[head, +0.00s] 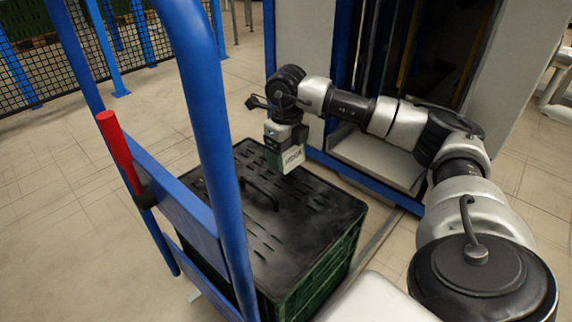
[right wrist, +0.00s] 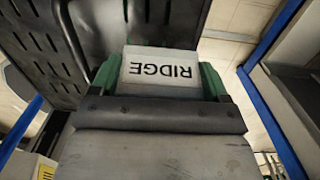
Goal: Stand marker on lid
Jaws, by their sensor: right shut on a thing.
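The marker (head: 293,159) is a small pale block with dark lettering. In the right wrist view the marker (right wrist: 160,72) reads RIDGE, with the letters upside down in the picture. My right gripper (head: 284,156) points down and is shut on it. Its green fingers (right wrist: 157,82) sit on either side of the block. The black slotted lid (head: 270,233) lies on a green crate (head: 318,284). The marker shows over the far right part of the lid; I cannot tell whether it touches. My left gripper is not in view.
A blue tubular frame (head: 207,105) with a red grip (head: 117,142) stands at the left, partly in front of the lid. A dark handle (head: 262,190) rises from the lid. A blue-edged cabinet opening (head: 375,158) is behind my right arm. Tiled floor at left is clear.

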